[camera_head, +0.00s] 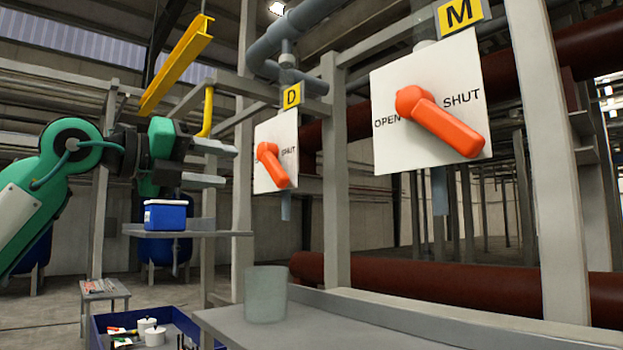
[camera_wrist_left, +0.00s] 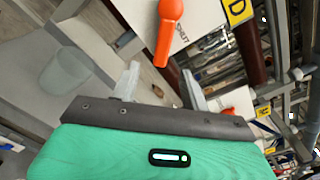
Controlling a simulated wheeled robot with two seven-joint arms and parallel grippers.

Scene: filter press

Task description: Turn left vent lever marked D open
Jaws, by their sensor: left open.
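The orange lever (camera_head: 273,166) marked D sits on a white plate (camera_head: 287,135) under a yellow D sign (camera_head: 292,96). Its handle slants down and right from its pivot, below the word SHUT. No OPEN word is readable on this plate. My left gripper (camera_head: 222,165) is open and empty, to the left of the lever and apart from it, fingers pointing right. In the left wrist view the D lever (camera_wrist_left: 168,32) appears beyond the open fingers (camera_wrist_left: 162,84), near the D sign (camera_wrist_left: 238,9). My right gripper is not in view.
A larger orange lever (camera_head: 440,122) marked M is on a white plate at right. A grey cylinder (camera_head: 266,294) stands on a grey surface in front. A blue box (camera_head: 165,215) rests on a shelf below my left gripper. Grey posts (camera_head: 336,180) stand between the plates.

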